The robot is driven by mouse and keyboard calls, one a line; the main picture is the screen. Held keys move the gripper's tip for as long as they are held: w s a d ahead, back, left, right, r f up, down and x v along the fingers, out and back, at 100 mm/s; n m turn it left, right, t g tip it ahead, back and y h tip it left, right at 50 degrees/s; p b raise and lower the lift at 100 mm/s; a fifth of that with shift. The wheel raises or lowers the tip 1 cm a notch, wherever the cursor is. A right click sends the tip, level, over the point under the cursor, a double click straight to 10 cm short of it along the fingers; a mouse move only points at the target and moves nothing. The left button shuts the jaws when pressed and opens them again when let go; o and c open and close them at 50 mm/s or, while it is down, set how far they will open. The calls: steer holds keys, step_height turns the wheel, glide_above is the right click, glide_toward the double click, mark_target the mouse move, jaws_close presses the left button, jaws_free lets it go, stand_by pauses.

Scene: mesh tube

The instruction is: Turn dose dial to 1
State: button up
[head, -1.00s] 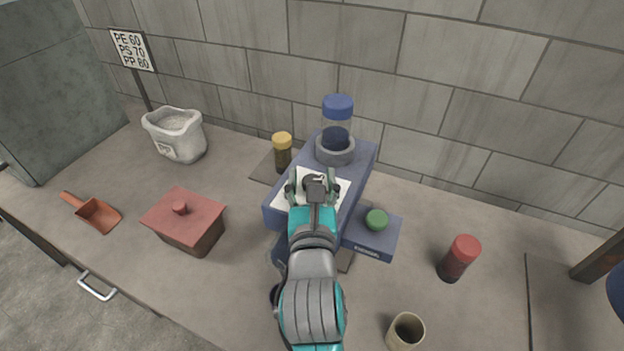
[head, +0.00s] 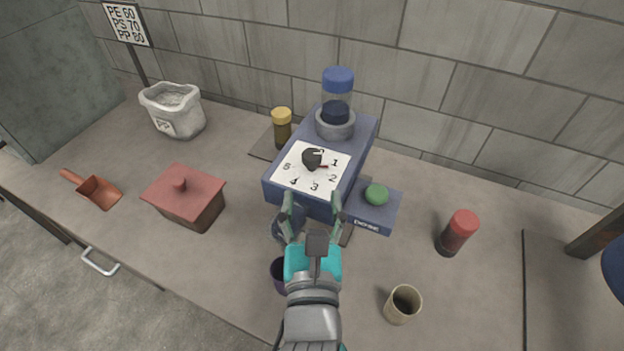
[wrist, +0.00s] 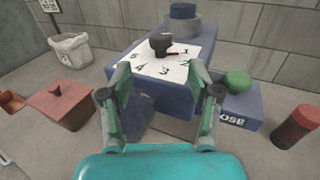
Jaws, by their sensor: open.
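The dose dial is a black knob (head: 312,158) on a white numbered plate (head: 298,182) on top of the blue dispenser (head: 357,160). A red pointer on the knob points right, between the 1 and the 2. The knob also shows in the wrist view (wrist: 160,43), with its red pointer to the right. My gripper (head: 313,205) is open and empty, in front of the dispenser and apart from the knob. In the wrist view my two fingers (wrist: 160,85) stand wide apart, with the dispenser's front between and beyond them.
A green button (head: 376,195) sits on the blue dose box right of the dispenser. A red-capped jar (head: 457,233) and a beige cup (head: 402,304) stand to the right. A purple cup (head: 280,275) is beside my arm. A red lidded box (head: 187,200) stands left.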

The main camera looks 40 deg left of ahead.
steer(key=shift+s+d, duration=0.45)
steer(key=shift+s, duration=0.05)
